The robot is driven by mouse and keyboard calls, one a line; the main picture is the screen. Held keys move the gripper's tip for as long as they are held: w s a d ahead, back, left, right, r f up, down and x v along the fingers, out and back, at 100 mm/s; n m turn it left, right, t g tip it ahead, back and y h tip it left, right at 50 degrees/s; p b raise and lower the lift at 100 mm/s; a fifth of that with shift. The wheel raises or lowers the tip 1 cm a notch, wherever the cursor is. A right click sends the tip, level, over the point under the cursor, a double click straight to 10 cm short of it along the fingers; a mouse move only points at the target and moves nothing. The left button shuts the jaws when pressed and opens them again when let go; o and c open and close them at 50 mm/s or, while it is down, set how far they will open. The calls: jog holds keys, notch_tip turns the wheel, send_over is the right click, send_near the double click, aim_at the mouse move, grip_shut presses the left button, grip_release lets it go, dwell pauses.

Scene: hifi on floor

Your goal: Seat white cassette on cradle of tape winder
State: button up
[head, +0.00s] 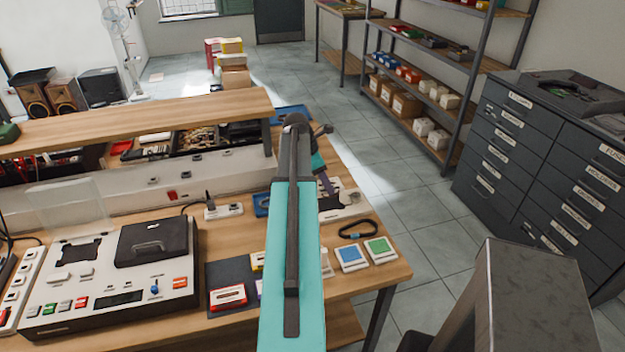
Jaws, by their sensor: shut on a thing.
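My gripper (327,186) is small in the head view, beyond my teal arm, pointing down at a small white-and-dark device (352,210) on the right part of the bench. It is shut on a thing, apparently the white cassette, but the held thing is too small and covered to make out. The small device may be the tape winder; its cradle cannot be made out, and my arm hides its left side. Whether the held thing touches it cannot be told.
A large tape machine (153,240) with a black cover fills the bench's left. Blue (352,257) and green (380,249) squares and a black strap (357,229) lie near the right edge. A wooden shelf (130,118) rises behind. Drawers (545,160) stand across a clear aisle.

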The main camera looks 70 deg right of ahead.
jog(key=shift+w+f, duration=0.1)
jog(key=shift+w, duration=0.1)
jog(key=shift+f, duration=0.15)
jog(key=shift+f+b, duration=2.05)
jog(key=shift+f, duration=0.25)
jog(key=shift+f+p, duration=0.4)
jog(key=shift+p, duration=0.1)
dwell(2.1)
jog(key=shift+f, duration=0.7)
dwell(1.2)
jog(key=o, duration=1.1)
jog(key=shift+r, duration=0.1)
